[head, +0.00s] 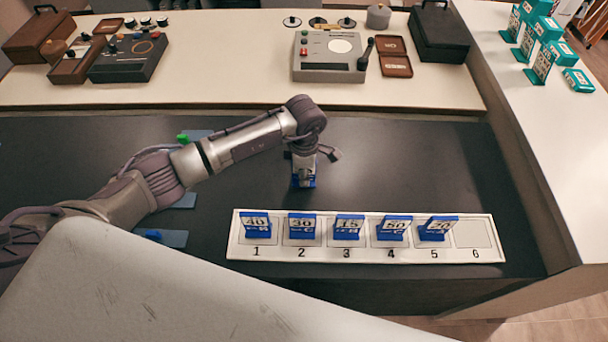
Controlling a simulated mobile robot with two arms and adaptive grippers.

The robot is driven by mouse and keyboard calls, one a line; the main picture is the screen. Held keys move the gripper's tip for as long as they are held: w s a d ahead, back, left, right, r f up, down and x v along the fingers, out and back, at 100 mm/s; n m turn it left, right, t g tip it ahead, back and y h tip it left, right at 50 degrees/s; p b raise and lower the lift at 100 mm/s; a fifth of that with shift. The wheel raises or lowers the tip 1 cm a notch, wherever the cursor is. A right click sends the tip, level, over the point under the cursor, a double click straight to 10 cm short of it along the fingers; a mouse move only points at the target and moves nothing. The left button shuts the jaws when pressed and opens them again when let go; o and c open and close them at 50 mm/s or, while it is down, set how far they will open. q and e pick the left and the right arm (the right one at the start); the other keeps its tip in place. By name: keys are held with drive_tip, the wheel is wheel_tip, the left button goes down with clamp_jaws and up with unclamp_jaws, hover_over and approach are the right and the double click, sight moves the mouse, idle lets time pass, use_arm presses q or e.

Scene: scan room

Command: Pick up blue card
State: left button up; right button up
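A blue card (298,181) with a pale face and a blue base stands on the dark counter, behind the numbered strip. My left gripper (305,170) points down right over this card and hides part of it. Whether its fingers are closed on the card is too small to tell. More blue cards stand in slots 1 to 5 of the white strip (474,256), such as the card in slot 1 (255,225) and the card in slot 5 (437,228). Slot 6 is bare. My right gripper is not in view.
Blue-grey pads (172,238) lie at left, partly behind my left arm, with a small green piece (183,138) and a blue piece (153,235). A pale shelf behind carries a grey device (330,72) and boxes. Teal cards (541,66) stand at right. The counter right of the gripper is clear.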

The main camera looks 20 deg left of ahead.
use_arm(q)
clamp_jaws()
drive_tip(key=shift+r, duration=0.15)
drive_tip(key=shift+w+r, duration=0.1)
drive_tip(key=shift+r, duration=0.15)
drive_tip(key=r+b, duration=0.1)
drive_tip(key=d+r, duration=0.1)
drive_tip(key=r, duration=0.1)
drive_tip(key=shift+r+b, duration=0.3)
drive_tip(key=shift+b, duration=0.1)
drive_tip(key=s+d+r+b, duration=0.2)
drive_tip(key=d+r, duration=0.4)
drive_tip(key=d, duration=0.4)
drive_tip(key=shift+d+r+b, duration=0.3)
drive_tip(key=shift+r+b, duration=0.05)
drive_tip(key=shift+b, duration=0.15)
